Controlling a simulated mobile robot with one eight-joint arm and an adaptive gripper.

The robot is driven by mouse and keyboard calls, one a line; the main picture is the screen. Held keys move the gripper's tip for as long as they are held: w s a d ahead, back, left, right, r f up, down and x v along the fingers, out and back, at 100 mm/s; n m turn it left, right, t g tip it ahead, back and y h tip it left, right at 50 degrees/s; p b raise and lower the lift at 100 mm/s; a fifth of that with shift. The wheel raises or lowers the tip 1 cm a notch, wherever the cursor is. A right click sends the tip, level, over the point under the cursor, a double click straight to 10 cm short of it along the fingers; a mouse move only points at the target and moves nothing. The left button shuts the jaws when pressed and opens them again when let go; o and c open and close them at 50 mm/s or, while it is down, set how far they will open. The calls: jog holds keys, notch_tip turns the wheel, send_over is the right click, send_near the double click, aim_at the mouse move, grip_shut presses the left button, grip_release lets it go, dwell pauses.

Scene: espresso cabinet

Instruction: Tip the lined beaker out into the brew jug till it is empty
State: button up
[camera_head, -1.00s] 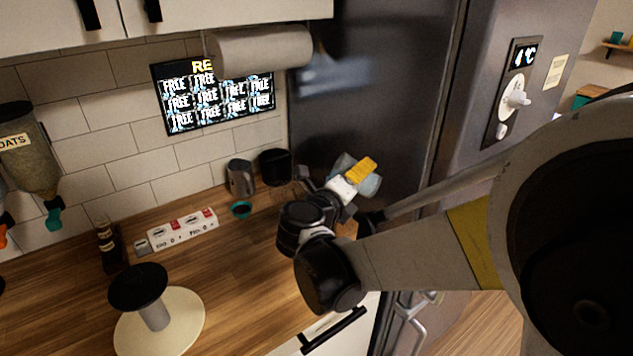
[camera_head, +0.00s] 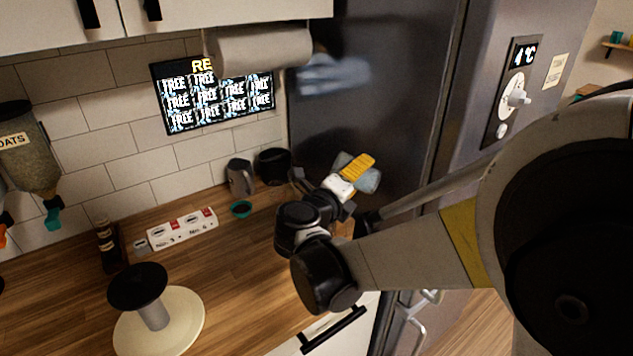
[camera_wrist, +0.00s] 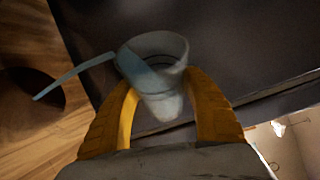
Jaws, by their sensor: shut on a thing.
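My gripper (camera_wrist: 166,115) has yellow fingers shut around a translucent blue-grey beaker (camera_wrist: 158,105). In the head view the beaker (camera_head: 368,180) is held tilted above the right end of the counter, partly hidden by my gripper (camera_head: 353,176). Its lines cannot be made out. In the wrist view a thin pale blue streak runs from beside the beaker's rim to the left, over a dark round shape; I cannot tell whether it is liquid. A grey jug with a handle (camera_head: 240,178) stands by the wall, with a black rounded vessel (camera_head: 273,166) beside it. Which is the brew jug is unclear.
A black-topped stand on a cream base (camera_head: 185,328) is at front left. A dark fridge (camera_head: 375,90) stands close to the right. A paper roll (camera_head: 262,48) hangs above.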

jog(key=shift+r+n, duration=0.2)
jog(key=shift+n, duration=0.1)
jog(key=shift+w+a+r+n+h+b, duration=0.15)
jog(key=shift+a+r+n+h+b, duration=0.25)
jog(key=shift+a+n, duration=0.35)
dwell(0.9)
jog(key=shift+a+f+n+t+b, duration=0.3)
jog(key=shift+n+t+b, duration=0.2)
jog(key=shift+n+b, duration=0.35)
dwell(0.6)
